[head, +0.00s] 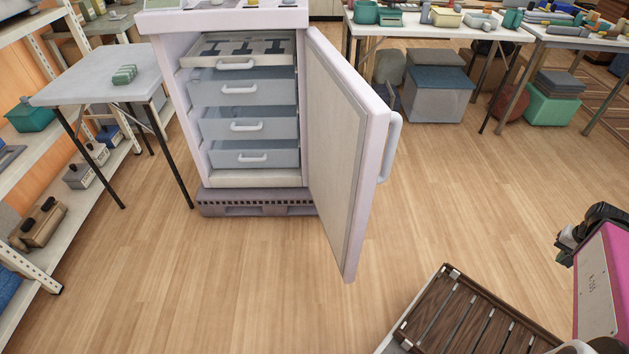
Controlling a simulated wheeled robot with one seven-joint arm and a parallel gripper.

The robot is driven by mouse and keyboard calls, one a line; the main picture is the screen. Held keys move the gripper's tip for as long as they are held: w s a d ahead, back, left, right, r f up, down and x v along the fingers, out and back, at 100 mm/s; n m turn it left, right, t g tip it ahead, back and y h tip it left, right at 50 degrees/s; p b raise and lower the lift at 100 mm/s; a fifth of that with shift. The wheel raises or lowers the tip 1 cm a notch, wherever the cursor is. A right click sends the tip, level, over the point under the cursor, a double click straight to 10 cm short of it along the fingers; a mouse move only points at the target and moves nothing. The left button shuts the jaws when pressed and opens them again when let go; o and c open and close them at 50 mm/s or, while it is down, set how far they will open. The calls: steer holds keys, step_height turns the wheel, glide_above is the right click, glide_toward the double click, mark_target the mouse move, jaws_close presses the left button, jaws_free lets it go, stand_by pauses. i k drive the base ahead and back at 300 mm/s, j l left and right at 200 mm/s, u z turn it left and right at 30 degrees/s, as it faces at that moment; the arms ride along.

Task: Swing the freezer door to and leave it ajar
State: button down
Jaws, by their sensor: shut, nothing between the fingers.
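The white freezer (198,110) stands upright past the middle of the head view, with its front open. Its door (340,150) is hinged on the right side and swung wide out towards me. The door's inner panel faces left, and a pale grey handle (391,147) shows on its outer right side. Inside the freezer are several blue-grey drawers (250,127) with white handles, pushed in, below a shallow top tray (240,47). I cannot make out my gripper's fingers in this view. Nothing is seen touching the door.
The freezer rests on a low grey plinth (255,208). A grey side table (90,78) stands close on its left, by shelving. A white table (430,30) stands behind right. A slatted wooden surface (470,320) fills the lower right. Wooden floor around the door is clear.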

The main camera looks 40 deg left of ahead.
mark_target(347, 123)
steer(key=i+u, duration=0.15)
steer(key=u, duration=0.35)
steer(key=i+l+u, duration=0.1)
steer(key=u, duration=0.35)
steer(key=i+l+u, duration=0.1)
steer(key=l+u, duration=0.15)
steer(key=u, duration=0.25)
steer(key=l+u, duration=0.2)
steer(key=u, duration=0.3)
steer(key=l+u, duration=0.55)
steer(key=u, duration=0.15)
steer(key=l+u, duration=0.35)
steer(key=k+l+z, duration=0.25)
steer(key=i+j, duration=0.05)
steer(key=j, duration=0.05)
